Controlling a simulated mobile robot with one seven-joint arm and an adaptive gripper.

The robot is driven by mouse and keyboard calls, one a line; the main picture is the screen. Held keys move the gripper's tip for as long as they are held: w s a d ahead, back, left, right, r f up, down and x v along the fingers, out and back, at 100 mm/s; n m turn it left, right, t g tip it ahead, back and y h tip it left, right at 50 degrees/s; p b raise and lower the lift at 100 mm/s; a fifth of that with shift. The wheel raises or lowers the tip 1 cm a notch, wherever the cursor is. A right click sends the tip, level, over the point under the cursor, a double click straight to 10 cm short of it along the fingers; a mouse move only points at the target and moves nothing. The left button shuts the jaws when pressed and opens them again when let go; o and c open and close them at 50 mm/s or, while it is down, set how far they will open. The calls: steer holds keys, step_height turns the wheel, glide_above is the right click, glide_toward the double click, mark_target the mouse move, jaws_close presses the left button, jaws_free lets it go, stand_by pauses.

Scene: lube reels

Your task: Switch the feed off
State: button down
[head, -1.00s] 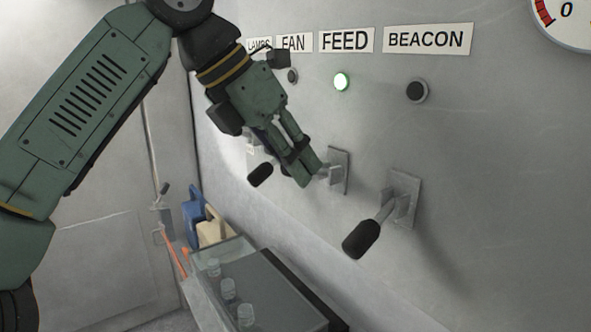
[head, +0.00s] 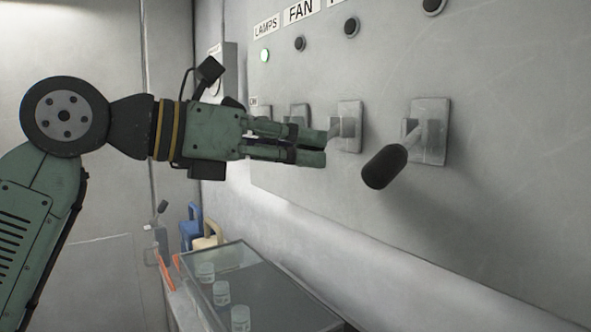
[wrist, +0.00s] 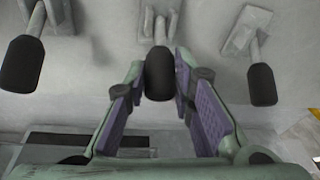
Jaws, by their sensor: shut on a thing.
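The feed lever sits on a grey wall plate (head: 350,112), third from the left. My gripper (head: 318,149) reaches level from the left and is shut around its handle, which the fingers hide in the head view. The wrist view shows the black feed lever handle (wrist: 159,76) between my purple-padded fingers. The feed lamp (head: 351,26) is dark; its label is mostly cut off at the top edge.
The beacon lever (head: 385,166) stands close to the right, its handle pointing down and outward. The fan lever plate (head: 300,112) is just left, behind my fingers. The lamps light (head: 264,56) is green. A glass-topped case (head: 270,285) lies below.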

steer(key=shift+f+h+b, duration=0.25)
steer(key=shift+h+b, duration=0.15)
steer(key=shift+b, duration=0.15)
steer(key=c, duration=1.4)
jaws_free()
steer(key=shift+d, duration=0.1)
steer(key=shift+o, duration=0.2)
steer(key=v, duration=1.2)
